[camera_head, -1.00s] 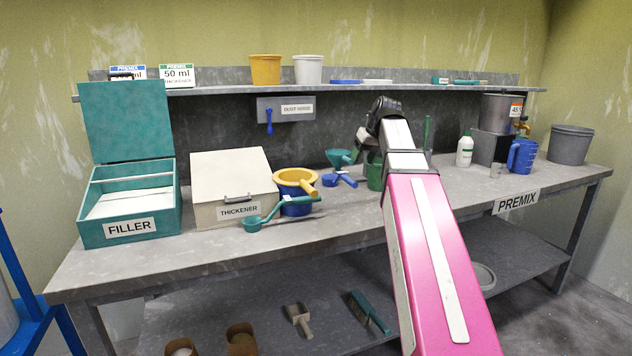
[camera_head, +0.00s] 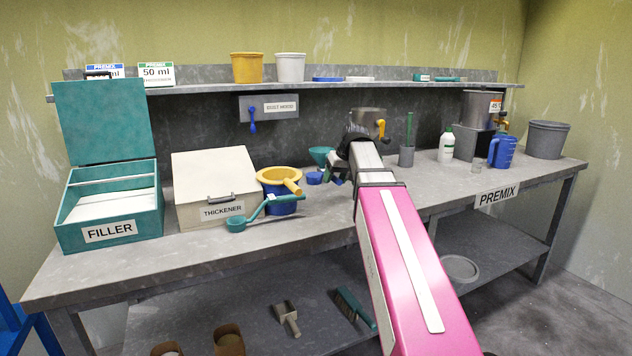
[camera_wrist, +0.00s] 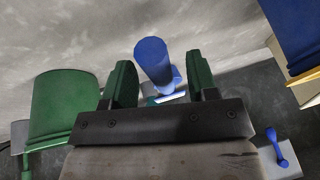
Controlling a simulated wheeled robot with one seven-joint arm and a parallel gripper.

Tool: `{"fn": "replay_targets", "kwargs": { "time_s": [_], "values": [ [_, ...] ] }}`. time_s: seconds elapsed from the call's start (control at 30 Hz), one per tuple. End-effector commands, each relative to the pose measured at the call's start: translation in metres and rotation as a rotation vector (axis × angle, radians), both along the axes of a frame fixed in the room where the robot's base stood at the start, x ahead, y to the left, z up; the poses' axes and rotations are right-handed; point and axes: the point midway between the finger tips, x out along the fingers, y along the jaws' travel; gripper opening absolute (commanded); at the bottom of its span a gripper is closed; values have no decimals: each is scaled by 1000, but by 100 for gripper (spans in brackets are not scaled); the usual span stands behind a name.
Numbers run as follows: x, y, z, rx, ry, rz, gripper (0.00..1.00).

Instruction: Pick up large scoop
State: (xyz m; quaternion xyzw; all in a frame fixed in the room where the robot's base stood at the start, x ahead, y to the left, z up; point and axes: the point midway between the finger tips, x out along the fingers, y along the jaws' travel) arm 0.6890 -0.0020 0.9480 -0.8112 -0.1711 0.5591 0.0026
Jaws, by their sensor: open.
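A blue scoop (camera_head: 314,178) lies on the bench right of the blue pail; my gripper hides most of its handle. In the wrist view a blue rounded part (camera_wrist: 153,62), apparently this scoop's, shows between my gripper's (camera_wrist: 162,84) two green fingers, with a gap on either side. My gripper is open and holds nothing; in the head view its end (camera_head: 352,158) is low over the bench, partly hidden by my arm. A teal long-handled scoop (camera_head: 237,224) lies in front of the blue pail (camera_head: 284,206). Nothing visible marks which scoop is the large one.
A yellow sieve-like piece (camera_head: 278,174) sits on the blue pail. A teal funnel (camera_head: 321,155) stands behind the blue scoop. A green vessel (camera_wrist: 62,105) is close to my gripper in the wrist view. The thickener box (camera_head: 214,180) stands left; bare bench (camera_head: 440,180) lies right.

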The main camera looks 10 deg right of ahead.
Motion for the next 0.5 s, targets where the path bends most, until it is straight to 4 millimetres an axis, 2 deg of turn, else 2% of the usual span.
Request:
{"fn": "replay_targets", "kwargs": {
  "time_s": [0.1, 0.33, 0.4, 0.5],
  "values": [
    [4, 3, -9, 0, 0, 0, 53],
    [4, 3, -10, -1, -1, -1, 53],
    [4, 3, -10, 0, -1, 0, 30],
    [4, 3, -10, 0, -1, 0, 3]
  ]
}}
